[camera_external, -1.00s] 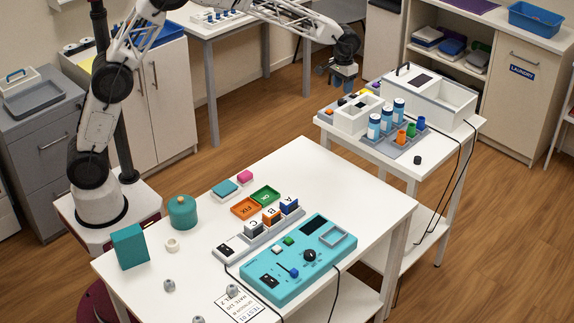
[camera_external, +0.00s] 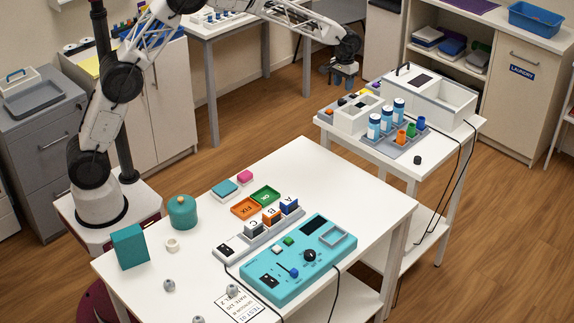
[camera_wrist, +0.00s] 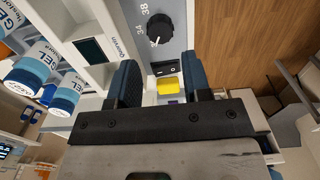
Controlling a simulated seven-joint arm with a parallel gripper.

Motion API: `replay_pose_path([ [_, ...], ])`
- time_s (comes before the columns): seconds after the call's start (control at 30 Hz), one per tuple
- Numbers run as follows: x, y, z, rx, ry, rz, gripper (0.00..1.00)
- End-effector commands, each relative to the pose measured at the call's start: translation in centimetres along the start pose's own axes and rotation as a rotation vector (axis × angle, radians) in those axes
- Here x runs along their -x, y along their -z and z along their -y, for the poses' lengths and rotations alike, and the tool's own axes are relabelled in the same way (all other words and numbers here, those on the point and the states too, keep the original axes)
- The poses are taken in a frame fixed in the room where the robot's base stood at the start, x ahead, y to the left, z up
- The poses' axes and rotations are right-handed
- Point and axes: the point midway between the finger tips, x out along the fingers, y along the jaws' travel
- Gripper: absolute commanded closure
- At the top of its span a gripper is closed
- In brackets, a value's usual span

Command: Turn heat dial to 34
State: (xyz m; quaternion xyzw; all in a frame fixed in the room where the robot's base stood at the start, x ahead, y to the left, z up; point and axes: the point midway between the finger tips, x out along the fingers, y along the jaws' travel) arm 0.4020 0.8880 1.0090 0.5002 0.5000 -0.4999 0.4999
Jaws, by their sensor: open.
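The heat dial (camera_wrist: 160,28) is a round black knob on a grey panel in the wrist view, with the printed marks 34 and 38 at its left. Its white pointer line is at the lower left of the knob, nearer to 34 than to 38. My gripper (camera_wrist: 160,80) is open and empty, its two dark blue fingers below the dial in the picture and apart from it. In the external view my gripper (camera_external: 345,78) hangs behind the far small table.
A yellow block or button (camera_wrist: 168,85) and a black switch (camera_wrist: 164,69) show between and beyond my fingers. Blue-and-white gel bottles (camera_external: 374,126) and a white open box (camera_external: 455,99) stand on the far table. A turquoise control panel (camera_external: 330,262) lies on the near table.

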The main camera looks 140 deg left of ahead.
Motion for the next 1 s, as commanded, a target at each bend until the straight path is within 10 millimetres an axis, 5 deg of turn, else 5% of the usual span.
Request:
replay_pose_path([
  [0.6, -6.4, 0.0, 0.0, 0.000, 0.000, 0.001, 0.55],
  [1.0, -7.1, 0.0, 0.0, 0.000, 0.000, 0.000, 0.55],
])
